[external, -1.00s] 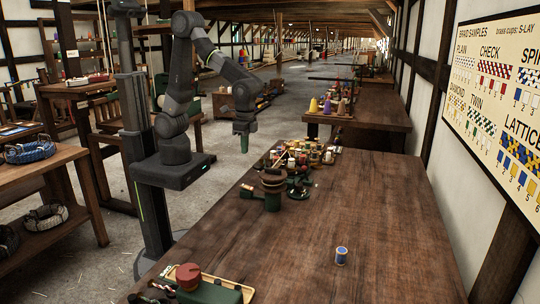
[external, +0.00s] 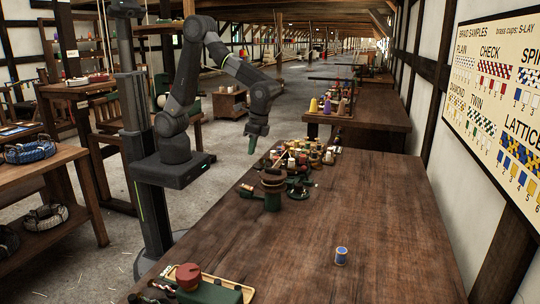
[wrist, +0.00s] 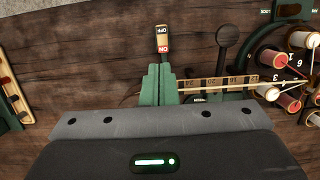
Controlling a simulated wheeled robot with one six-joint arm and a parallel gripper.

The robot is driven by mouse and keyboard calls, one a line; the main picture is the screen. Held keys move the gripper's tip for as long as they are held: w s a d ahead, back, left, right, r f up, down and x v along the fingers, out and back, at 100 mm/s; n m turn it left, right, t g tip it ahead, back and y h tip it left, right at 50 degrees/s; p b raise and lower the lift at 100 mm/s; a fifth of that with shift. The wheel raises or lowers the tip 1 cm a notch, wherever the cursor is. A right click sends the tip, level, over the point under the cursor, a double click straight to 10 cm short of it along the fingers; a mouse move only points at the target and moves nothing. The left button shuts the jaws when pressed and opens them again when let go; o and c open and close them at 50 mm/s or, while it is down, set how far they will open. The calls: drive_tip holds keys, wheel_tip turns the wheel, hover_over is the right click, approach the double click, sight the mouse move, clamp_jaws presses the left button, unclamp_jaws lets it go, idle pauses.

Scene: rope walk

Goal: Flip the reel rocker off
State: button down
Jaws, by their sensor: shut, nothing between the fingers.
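The reel rocker (wrist: 162,41) is a small switch with a dark OFF end and a red ON end, in the wrist view just beyond my fingertips. The red ON end is nearer to my gripper. Which end is pressed down is hard to tell. My gripper (wrist: 158,72) has green fingers that are shut and empty, pointing at the rocker; a gap to it is hard to judge. In the external view my gripper (external: 252,148) hangs near the far left edge of the long table, close to the bobbin group.
Right of the rocker are a dark round-ended lever (wrist: 228,35), a light stick (wrist: 205,84) and a numbered bobbin board (wrist: 285,70). A tray (wrist: 12,95) lies left. On the table (external: 330,220) stand a brown-topped device (external: 272,182) and a blue spool (external: 341,255).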

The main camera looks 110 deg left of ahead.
sight(243, 185)
drive_tip(key=shift+f, duration=0.1)
drive_tip(key=p+x, duration=0.2)
drive_tip(key=x, duration=1.2)
drive_tip(key=shift+s+f+b, duration=0.1)
drive_tip(key=shift+f+b, duration=0.05)
drive_tip(key=shift+b, duration=0.2)
drive_tip(key=s+f+t+b, duration=0.1)
drive_tip(key=b, duration=0.2)
drive_tip(key=shift+t, duration=0.3)
drive_tip(key=shift+s+f+t+b, duration=0.15)
drive_tip(key=shift+t+b, duration=0.15)
drive_tip(key=shift+b, duration=0.45)
drive_tip(key=shift+s+r+p, duration=0.1)
drive_tip(key=shift+r+p, duration=0.25)
drive_tip(key=shift+r, duration=0.05)
drive_tip(key=shift+f, duration=0.15)
